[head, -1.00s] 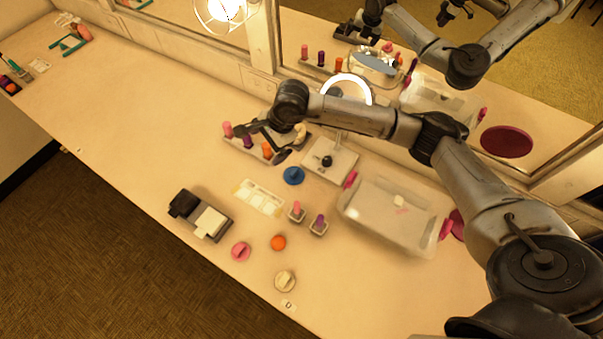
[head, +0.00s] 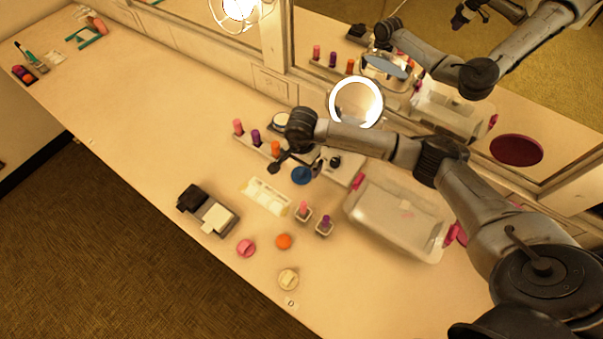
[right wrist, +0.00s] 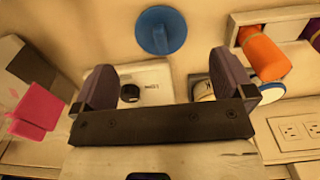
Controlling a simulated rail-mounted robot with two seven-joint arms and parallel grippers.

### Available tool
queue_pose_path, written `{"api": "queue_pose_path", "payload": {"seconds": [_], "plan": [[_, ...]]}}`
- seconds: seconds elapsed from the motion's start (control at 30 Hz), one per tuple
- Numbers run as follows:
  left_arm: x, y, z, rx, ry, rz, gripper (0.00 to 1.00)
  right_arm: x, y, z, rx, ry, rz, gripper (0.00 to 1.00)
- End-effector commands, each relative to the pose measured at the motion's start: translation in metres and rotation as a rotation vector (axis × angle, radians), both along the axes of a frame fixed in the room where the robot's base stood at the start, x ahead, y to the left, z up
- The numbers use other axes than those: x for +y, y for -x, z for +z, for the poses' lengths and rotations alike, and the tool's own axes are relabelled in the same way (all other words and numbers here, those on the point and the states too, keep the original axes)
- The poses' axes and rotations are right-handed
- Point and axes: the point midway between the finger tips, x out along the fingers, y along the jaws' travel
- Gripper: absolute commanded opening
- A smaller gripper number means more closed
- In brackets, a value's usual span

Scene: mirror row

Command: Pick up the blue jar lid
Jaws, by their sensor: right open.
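The blue jar lid (head: 302,176) lies on the counter in the head view, in front of the ring mirror's base. In the right wrist view the blue lid (right wrist: 161,30) shows whole, with a raised ridge across its top. My right gripper (head: 296,165) is open and above the counter, close to the lid. In the right wrist view its two fingers (right wrist: 166,68) are spread and empty, and the lid is beyond their tips, roughly in line with the gap. My left gripper is not in view.
A lipstick rack (head: 256,146) stands left of the lid, and a clear bin (head: 399,215) with pink clasps stands to the right. Pink (head: 246,248), orange (head: 283,241) and cream (head: 288,279) lids lie nearer the front edge.

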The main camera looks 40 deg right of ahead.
Motion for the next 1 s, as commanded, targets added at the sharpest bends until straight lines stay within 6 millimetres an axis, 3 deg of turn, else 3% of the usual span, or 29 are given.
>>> {"api": "queue_pose_path", "payload": {"seconds": [0.23,0.6,0.93,1.0], "plan": [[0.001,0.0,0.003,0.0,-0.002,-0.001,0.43,0.0,0.0,-0.012,0.002,0.0,-0.002,1.0],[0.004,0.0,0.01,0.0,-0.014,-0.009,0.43,-0.001,-0.001,-0.054,0.0,-0.001,-0.002,1.0],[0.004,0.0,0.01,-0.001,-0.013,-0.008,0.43,-0.001,-0.001,-0.059,-0.001,0.001,0.0,1.0],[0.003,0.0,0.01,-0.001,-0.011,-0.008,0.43,-0.001,-0.001,-0.059,-0.001,0.001,0.0,0.93]]}}
